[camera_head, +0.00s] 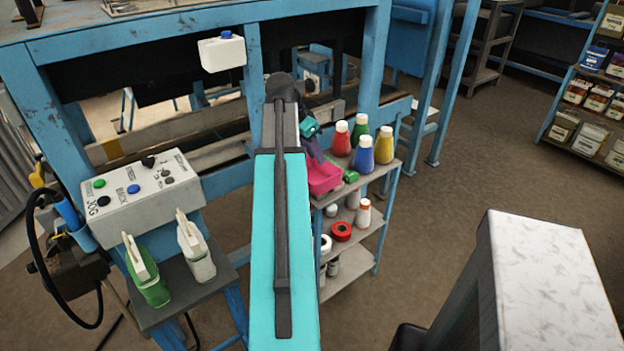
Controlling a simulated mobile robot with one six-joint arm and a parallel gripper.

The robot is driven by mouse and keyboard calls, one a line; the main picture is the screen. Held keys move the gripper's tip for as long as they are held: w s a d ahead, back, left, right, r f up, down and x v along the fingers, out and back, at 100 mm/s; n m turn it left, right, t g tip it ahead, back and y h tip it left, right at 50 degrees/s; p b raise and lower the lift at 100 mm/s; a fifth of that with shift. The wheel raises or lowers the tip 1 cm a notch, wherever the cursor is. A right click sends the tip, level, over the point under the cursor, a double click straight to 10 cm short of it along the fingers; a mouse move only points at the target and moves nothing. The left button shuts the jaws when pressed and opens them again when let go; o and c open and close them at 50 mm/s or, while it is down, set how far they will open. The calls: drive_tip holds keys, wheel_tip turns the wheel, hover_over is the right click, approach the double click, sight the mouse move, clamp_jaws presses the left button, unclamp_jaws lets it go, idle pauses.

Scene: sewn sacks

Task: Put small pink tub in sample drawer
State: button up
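The small pink tub (325,177) is on the top shelf of a grey rack, at its left end, partly covered by my arm. My gripper (318,155) is dark and mostly hidden behind my turquoise arm, just above and at the tub. I cannot tell whether it touches the tub or how far its fingers are apart. No drawer that I can pick out as the sample drawer shows.
Several capped bottles, such as a blue one (363,155), stand right of the tub beside a small green item (351,176). The rack (384,178) holds rolls and jars below. A marbled white top (555,275) is at front right.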

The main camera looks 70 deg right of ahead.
drive_tip(key=shift+f, duration=0.1)
drive_tip(key=p, duration=0.1)
hover_over(328, 183)
drive_tip(key=w, duration=0.1)
drive_tip(key=shift+w+a+f, duration=0.1)
drive_tip(key=shift+a+f, duration=0.1)
drive_tip(key=shift+f, duration=1.75)
drive_tip(key=shift+w+a+f, duration=0.1)
drive_tip(key=shift+a+f, duration=0.1)
drive_tip(key=shift+f, duration=1.7)
drive_tip(key=shift+f+p, duration=0.15)
drive_tip(key=shift+p, duration=0.15)
drive_tip(key=shift+p+x, duration=0.6)
drive_tip(key=shift+x, duration=1.8)
drive_tip(key=shift+f, duration=0.3)
drive_tip(key=shift+c, duration=0.4)
